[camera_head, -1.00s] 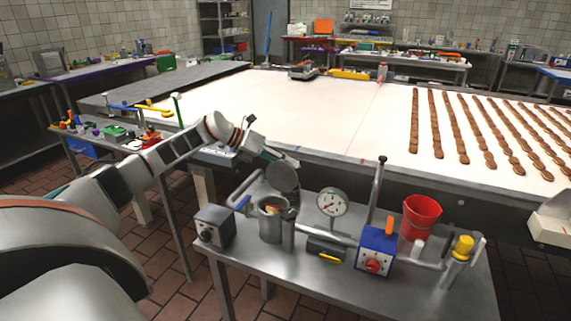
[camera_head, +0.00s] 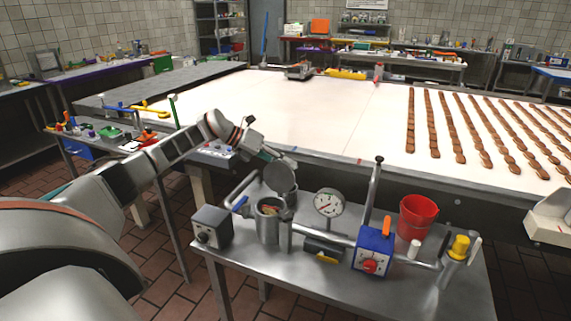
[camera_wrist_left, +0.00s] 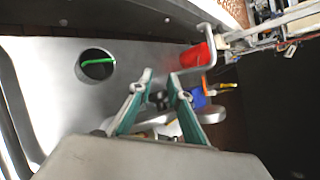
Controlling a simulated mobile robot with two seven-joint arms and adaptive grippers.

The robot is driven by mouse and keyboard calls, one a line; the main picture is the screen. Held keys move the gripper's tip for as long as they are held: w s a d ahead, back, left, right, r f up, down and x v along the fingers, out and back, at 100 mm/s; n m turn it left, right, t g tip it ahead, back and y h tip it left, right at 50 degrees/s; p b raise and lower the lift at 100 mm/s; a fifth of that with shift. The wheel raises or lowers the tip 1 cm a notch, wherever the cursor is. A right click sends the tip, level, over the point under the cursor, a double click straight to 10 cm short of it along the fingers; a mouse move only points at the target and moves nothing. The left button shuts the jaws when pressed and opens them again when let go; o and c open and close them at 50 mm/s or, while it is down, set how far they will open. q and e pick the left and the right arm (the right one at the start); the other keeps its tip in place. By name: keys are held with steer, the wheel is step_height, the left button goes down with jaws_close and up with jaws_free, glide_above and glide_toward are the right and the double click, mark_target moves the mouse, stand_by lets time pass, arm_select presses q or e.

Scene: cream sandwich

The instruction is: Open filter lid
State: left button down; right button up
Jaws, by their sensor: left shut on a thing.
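The filter is a grey metal cup (camera_head: 268,225) at the left part of the near metal table, with some orange-brown contents showing through its open top. Its round dark grey lid (camera_head: 280,177) stands raised and steeply tilted above the back of the cup, clear of the opening. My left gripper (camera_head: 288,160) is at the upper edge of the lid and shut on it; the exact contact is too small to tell. In the left wrist view, the teal fingers of this gripper (camera_wrist_left: 160,78) show, with a small dark part between them. My right gripper is not in view.
A grey box with a knob (camera_head: 212,228) stands left of the cup. A dial gauge (camera_head: 328,203), a blue box with a red knob (camera_head: 374,250), pipes and a red bucket (camera_head: 417,217) stand to the right. A wide white conveyor (camera_head: 300,110) lies behind.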

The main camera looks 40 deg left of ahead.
arm_select(q)
steer(key=shift+s+f, duration=0.3)
steer(key=shift+f, duration=0.6)
steer(key=c, duration=1.9)
jaws_free()
steer(key=shift+a, duration=0.15)
steer(key=shift+r, duration=0.1)
steer(key=shift+s+a+r, duration=0.15)
steer(key=shift+a+r, duration=0.2)
steer(key=v, duration=1.1)
steer(key=shift+r, duration=0.25)
